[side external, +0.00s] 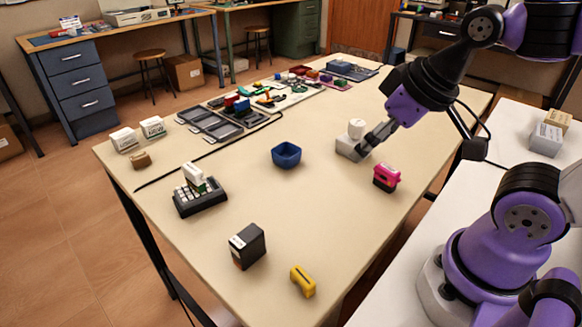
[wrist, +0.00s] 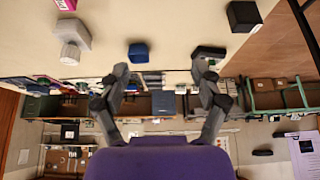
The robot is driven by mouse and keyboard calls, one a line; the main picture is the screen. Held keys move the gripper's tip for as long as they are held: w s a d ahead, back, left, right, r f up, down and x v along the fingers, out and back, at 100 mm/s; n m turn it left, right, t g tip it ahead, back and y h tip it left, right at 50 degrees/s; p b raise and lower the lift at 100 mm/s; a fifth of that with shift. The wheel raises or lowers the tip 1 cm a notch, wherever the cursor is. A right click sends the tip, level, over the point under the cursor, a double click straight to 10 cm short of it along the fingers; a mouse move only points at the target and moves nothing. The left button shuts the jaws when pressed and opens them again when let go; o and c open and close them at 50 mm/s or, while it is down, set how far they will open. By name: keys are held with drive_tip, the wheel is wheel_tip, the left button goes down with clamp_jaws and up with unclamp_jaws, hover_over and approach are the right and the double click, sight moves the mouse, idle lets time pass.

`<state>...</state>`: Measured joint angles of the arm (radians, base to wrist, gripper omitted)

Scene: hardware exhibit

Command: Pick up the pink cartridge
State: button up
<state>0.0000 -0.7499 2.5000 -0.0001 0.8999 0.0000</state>
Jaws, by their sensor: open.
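The pink cartridge (side external: 387,174), with a black lower part, stands on the beige table near its right edge. In the wrist view only a piece of pink (wrist: 67,4) shows at the top left, cut off by the frame. My gripper (side external: 367,142) is up and left of the cartridge in the side view, apart from it, and overlaps a pale block there. In the wrist view my gripper (wrist: 160,69) has its fingers spread with nothing between them. Its exact height above the table is hard to tell.
A pale block with a round white top (side external: 357,129) stands close to the cartridge. A blue bin (side external: 286,155), a black box (side external: 247,246), a yellow piece (side external: 303,281) and a keyed device (side external: 200,196) stand on the table. Bare tabletop lies left of the cartridge.

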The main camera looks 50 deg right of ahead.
idle(0.3)
drive_tip(key=m+g, duration=0.2)
drive_tip(key=g, duration=0.4)
hover_over(389, 169)
wheel_tip(389, 169, down, 7)
drive_tip(key=shift+a+r, duration=0.1)
drive_tip(key=shift+a, duration=0.05)
wheel_tip(389, 169, down, 4)
drive_tip(key=shift+r, duration=0.1)
drive_tip(key=f, duration=0.6)
drive_tip(key=shift+d, duration=0.2)
clamp_jaws()
